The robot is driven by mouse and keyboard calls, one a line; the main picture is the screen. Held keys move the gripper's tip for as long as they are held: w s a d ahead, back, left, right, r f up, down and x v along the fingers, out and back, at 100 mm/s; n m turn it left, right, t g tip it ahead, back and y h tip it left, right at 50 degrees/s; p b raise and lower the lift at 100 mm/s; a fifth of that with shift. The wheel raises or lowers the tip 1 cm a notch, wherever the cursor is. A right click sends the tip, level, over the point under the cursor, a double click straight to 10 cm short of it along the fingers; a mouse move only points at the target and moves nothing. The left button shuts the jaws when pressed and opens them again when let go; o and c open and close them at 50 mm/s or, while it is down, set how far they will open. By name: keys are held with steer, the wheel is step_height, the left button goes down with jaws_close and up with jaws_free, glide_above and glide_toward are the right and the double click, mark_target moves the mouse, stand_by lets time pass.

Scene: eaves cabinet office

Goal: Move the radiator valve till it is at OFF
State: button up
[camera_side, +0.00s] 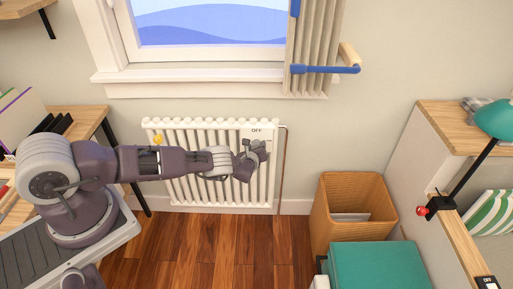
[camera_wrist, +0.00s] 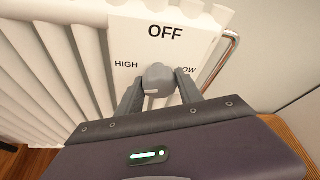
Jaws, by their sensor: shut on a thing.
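The radiator valve (camera_wrist: 158,76) is a grey knob on a white plate (camera_wrist: 190,45) marked OFF at the top, HIGH at the left and LOW at the right. A small pale mark shows on the lower left of the knob; I cannot tell for sure which setting it points to. My gripper (camera_wrist: 159,90) is shut on the valve, one finger on each side. In the side view my gripper (camera_side: 250,160) reaches the upper right of the white radiator (camera_side: 185,180), just below the OFF label (camera_side: 257,130), and hides most of the valve.
A copper pipe (camera_side: 283,170) runs down the radiator's right side. The window sill (camera_side: 190,76) and a curtain (camera_side: 315,45) are above. A wooden bin (camera_side: 350,190) and a teal box (camera_side: 375,268) stand to the right. The wooden floor before the radiator is clear.

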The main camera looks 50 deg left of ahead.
steer(key=shift+n+t+h, duration=0.5)
steer(key=shift+n+t, duration=0.2)
steer(key=shift+n, duration=0.6)
steer(key=o, duration=1.4)
steer(key=v, duration=0.7)
steer(key=shift+f, duration=0.1)
